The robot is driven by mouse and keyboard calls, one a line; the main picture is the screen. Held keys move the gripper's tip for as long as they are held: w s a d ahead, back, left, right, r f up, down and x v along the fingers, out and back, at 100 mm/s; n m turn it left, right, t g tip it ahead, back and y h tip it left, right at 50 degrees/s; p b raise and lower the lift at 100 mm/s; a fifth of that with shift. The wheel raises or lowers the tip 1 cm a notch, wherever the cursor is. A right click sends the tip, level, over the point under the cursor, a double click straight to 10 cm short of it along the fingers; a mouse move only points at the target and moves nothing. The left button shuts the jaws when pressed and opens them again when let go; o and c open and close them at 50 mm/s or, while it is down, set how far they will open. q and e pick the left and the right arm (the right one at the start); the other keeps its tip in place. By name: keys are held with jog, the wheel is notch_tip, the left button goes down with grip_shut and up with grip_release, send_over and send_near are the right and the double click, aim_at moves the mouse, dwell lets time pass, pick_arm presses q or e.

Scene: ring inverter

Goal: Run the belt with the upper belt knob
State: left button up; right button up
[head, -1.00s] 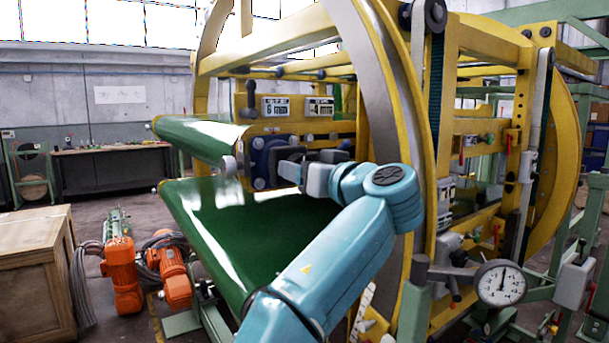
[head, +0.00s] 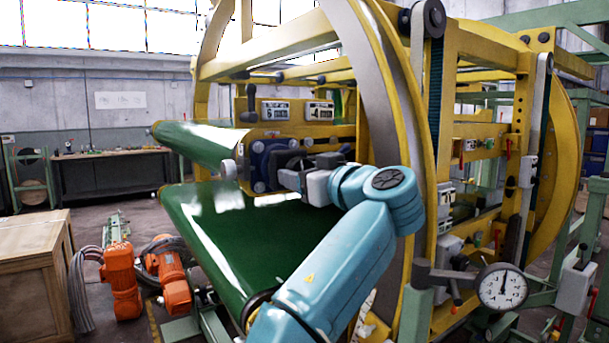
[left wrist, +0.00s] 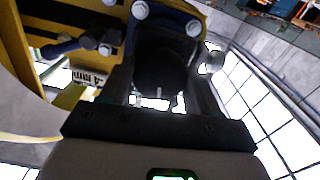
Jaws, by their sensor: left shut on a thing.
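My left gripper (head: 297,167) is at the blue bolted flange (head: 259,157) at the right end of the upper green belt (head: 200,140). Its jaws are shut on the upper belt knob, a dark part that shows between the fingers in the left wrist view (left wrist: 163,62). In the head view the jaws hide most of the knob. The lower green belt (head: 235,232) runs below the gripper. My right gripper is not in view.
A black lever (head: 250,104) and two number plates (head: 275,111) sit just above the flange. The big yellow ring (head: 385,110) stands close behind my wrist. A dial gauge (head: 502,287) is at lower right.

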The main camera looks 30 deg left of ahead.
pick_arm(q)
jog(key=o, duration=1.1)
jog(key=shift+c, duration=0.2)
jog(key=shift+d, duration=0.1)
jog(key=b+v, duration=0.1)
jog(key=v, duration=1.5)
jog(key=shift+b, duration=0.3)
jog(key=shift+d+f, duration=0.1)
jog(key=shift+d, duration=0.05)
